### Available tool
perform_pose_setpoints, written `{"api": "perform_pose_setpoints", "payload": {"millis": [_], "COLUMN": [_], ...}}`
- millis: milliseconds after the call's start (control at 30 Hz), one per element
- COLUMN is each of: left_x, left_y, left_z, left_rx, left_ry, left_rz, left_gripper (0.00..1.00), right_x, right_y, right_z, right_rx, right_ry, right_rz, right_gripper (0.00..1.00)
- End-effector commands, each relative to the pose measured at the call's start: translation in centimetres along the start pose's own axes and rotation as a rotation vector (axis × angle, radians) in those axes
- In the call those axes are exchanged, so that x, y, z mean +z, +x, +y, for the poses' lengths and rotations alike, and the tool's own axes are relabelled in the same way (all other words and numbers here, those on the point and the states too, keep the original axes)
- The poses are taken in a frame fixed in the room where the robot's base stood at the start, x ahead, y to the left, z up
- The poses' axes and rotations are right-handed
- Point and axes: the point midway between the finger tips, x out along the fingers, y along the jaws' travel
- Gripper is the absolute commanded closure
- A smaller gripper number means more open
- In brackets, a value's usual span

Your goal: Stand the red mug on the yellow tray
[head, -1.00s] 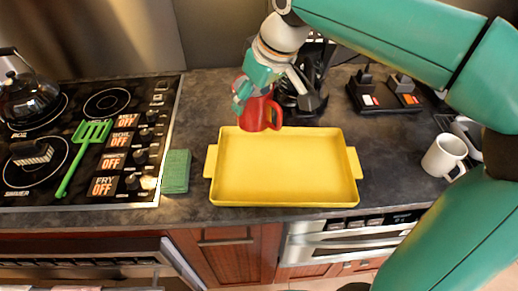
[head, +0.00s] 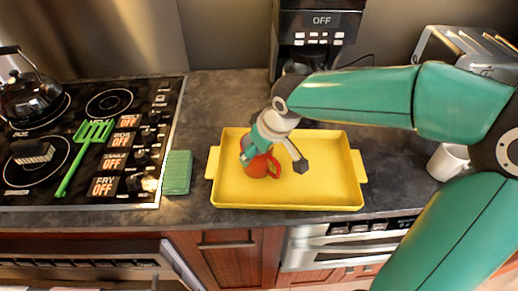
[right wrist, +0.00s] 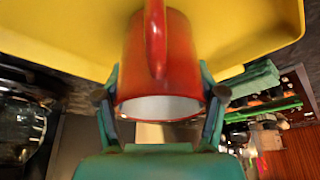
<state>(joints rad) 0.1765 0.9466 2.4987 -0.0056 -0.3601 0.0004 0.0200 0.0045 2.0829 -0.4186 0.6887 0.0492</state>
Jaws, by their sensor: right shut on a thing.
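The red mug (head: 262,164) is over the left part of the yellow tray (head: 312,188) in the head view. My right gripper (head: 254,152) is shut on the mug from above. In the right wrist view the mug (right wrist: 165,60) sits between the two fingers (right wrist: 162,100), with its white inside and rim towards the camera and the yellow tray (right wrist: 75,25) behind its base. I cannot tell whether the base touches the tray. My left gripper is not in view.
A green sponge (head: 177,172) lies just left of the tray, beside the stove (head: 90,140) with a green spatula (head: 84,155) and a kettle (head: 32,98). A coffee machine (head: 318,40) stands behind. A white mug (head: 447,162) is at the right. The tray's right part is clear.

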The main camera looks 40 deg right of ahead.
Motion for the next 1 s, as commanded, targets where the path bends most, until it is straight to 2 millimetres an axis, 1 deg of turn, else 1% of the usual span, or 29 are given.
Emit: {"api": "perform_pose_setpoints", "payload": {"millis": [167, 300, 333, 400, 467, 833, 933, 1000], "left_x": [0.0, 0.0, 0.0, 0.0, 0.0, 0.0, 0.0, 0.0], "left_y": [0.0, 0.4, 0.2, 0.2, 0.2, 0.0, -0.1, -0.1], "left_z": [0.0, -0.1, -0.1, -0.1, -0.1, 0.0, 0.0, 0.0], "left_rx": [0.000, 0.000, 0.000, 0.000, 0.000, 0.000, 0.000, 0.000], "left_ry": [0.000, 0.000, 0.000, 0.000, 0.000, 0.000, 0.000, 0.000], "left_rz": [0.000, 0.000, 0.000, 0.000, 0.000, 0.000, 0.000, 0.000], "left_gripper": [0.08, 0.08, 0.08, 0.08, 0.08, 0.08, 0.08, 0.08], "right_x": [-0.1, 0.1, 0.0, 0.0, 0.0, -0.1, -0.1, -0.2], "right_y": [-0.1, 0.3, 0.2, 0.2, 0.2, 0.0, -0.5, -1.4], "right_z": [0.0, 0.0, 0.0, 0.0, 0.0, -0.1, -0.1, 0.0], "right_rx": [0.000, 0.000, 0.000, 0.000, 0.000, 0.000, 0.001, 0.001], "right_ry": [0.000, 0.000, -0.001, -0.001, -0.001, -0.001, -0.001, -0.001], "right_rz": [0.003, 0.002, 0.000, 0.000, 0.000, 0.000, 0.002, 0.004], "right_gripper": [0.80, 0.80, 0.27, 0.15, 0.06, 0.06, 0.06, 0.06]}}
